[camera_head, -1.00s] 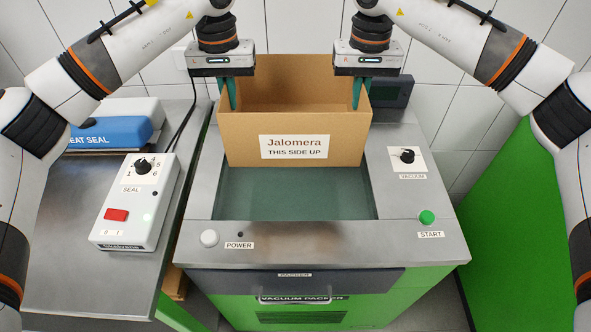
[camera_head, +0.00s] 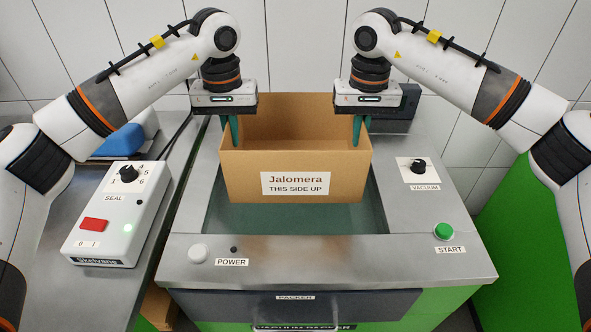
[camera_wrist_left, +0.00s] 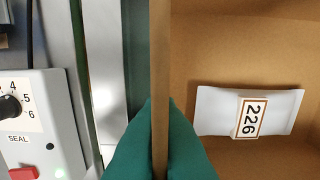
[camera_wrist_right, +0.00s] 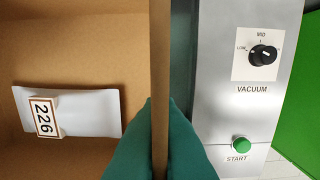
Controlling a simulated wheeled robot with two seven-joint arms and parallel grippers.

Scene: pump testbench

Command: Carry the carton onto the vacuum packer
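The open brown carton (camera_head: 240,175) is upright, its "Jalomera THIS SIDE UP" label facing me. It is over the dark green chamber bed of the vacuum packer (camera_head: 300,250); I cannot tell whether its base touches the bed. My left gripper (camera_head: 231,130) has its green fingers on both sides of the carton's left wall (camera_wrist_left: 160,70). My right gripper (camera_head: 357,130) likewise pinches the right wall (camera_wrist_right: 160,70). A white pouch with a "226" tag (camera_wrist_left: 275,112) lies inside the carton; it also shows in the right wrist view (camera_wrist_right: 90,108).
A seal control box (camera_head: 118,215) and a blue heat sealer (camera_head: 122,143) stand on the bench at left. The packer's vacuum knob (camera_head: 418,167) and green start button (camera_head: 444,232) are right of the carton. A strip of bed is bare in front of it.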

